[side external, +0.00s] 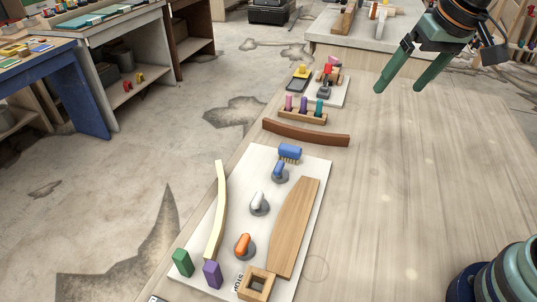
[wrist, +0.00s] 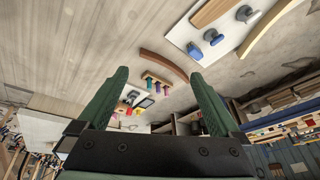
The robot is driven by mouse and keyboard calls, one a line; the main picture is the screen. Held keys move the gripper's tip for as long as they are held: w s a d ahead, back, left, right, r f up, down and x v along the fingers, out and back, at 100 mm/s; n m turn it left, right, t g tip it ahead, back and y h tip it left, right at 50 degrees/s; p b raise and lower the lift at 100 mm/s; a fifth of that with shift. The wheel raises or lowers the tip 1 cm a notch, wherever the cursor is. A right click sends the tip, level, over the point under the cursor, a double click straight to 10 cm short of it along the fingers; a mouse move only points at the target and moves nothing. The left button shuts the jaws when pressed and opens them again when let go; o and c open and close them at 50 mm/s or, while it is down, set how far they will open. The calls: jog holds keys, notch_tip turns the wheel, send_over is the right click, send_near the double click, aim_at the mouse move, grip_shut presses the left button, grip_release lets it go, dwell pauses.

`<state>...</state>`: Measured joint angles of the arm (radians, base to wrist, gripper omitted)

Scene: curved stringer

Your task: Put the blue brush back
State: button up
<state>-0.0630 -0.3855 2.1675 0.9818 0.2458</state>
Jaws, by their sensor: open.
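The blue brush (side external: 290,152) has tan bristles and lies at the far end of a white board (side external: 311,168), beside a blue-topped clamp (side external: 280,172). In the wrist view the brush (wrist: 195,51) appears above the right finger, near the brown curved strip. My gripper (side external: 401,86) is open and empty, raised over the far right of the table, well apart from the brush. Its two green fingers also show in the wrist view (wrist: 159,73), with nothing between them.
The board also bears white and orange clamps (side external: 244,246), a curved pale strip (side external: 215,210) and a wooden plank (side external: 296,230). Beyond it lie a brown curved strip (side external: 305,134), a peg rack (side external: 302,115) and a small tool tray (side external: 337,93).

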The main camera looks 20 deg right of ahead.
jog(key=s+d+f+n+t, duration=0.1)
jog(key=s+d+f+n, duration=0.1)
jog(key=s, duration=0.4)
jog(key=shift+f, duration=0.2)
jog(key=shift+d, duration=0.1)
dwell(0.9)
